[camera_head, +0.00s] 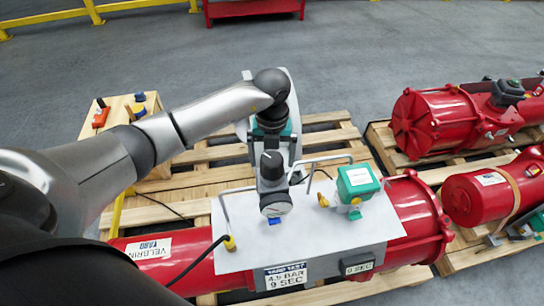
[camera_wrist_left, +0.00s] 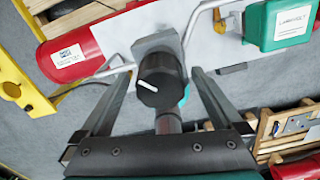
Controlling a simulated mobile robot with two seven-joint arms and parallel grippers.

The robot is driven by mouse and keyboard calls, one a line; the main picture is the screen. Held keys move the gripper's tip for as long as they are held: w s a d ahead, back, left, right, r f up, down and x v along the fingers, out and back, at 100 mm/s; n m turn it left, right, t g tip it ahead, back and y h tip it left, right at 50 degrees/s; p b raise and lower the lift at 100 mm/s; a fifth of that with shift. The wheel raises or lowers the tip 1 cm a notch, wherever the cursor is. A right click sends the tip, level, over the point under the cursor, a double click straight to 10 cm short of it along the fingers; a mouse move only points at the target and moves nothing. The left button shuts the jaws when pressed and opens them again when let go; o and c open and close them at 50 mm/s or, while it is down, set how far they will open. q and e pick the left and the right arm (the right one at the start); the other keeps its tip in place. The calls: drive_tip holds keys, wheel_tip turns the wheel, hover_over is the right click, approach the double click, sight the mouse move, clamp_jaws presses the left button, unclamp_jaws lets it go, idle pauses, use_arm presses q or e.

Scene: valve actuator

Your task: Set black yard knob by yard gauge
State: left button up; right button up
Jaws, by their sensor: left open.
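The black knob (camera_head: 271,166) stands on a fitting above the white plate, and its white pointer mark shows in the left wrist view (camera_wrist_left: 155,90). My left gripper (camera_head: 272,132) is open at the knob. In the left wrist view the gripper's two fingers (camera_wrist_left: 160,74) lie on either side of the knob with gaps, and I see no grip on it. Fingertip depth relative to the knob is unclear. My right gripper is not in view.
A sign (camera_head: 287,276) on the plate's front reads "YARD TEST 4.5 BAR 9 SEC". A green box (camera_head: 357,181) and bent metal tubes stand close to the right of the knob. A red cylinder (camera_head: 420,215) lies beneath on a wooden pallet. More red cylinders lie at right.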

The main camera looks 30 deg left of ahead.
use_arm(q)
drive_tip(key=c, duration=1.3)
drive_tip(key=shift+m, duration=0.3)
drive_tip(key=m+b, duration=0.1)
drive_tip(key=m, duration=0.1)
drive_tip(key=shift+w+m+b, duration=0.1)
drive_tip(key=shift+m+b, duration=0.2)
drive_tip(key=shift+m, duration=0.1)
drive_tip(key=m+b, duration=0.2)
drive_tip(key=m, duration=0.2)
drive_tip(key=shift+d, duration=0.15)
drive_tip(key=m+b, duration=0.2)
drive_tip(key=m, duration=0.2)
drive_tip(key=shift+d+m+b, duration=0.1)
drive_tip(key=shift+m+b, duration=0.3)
drive_tip(key=shift+d+r+m+b, duration=0.1)
drive_tip(key=shift+m+b, duration=0.8)
drive_tip(key=shift+m, duration=0.9)
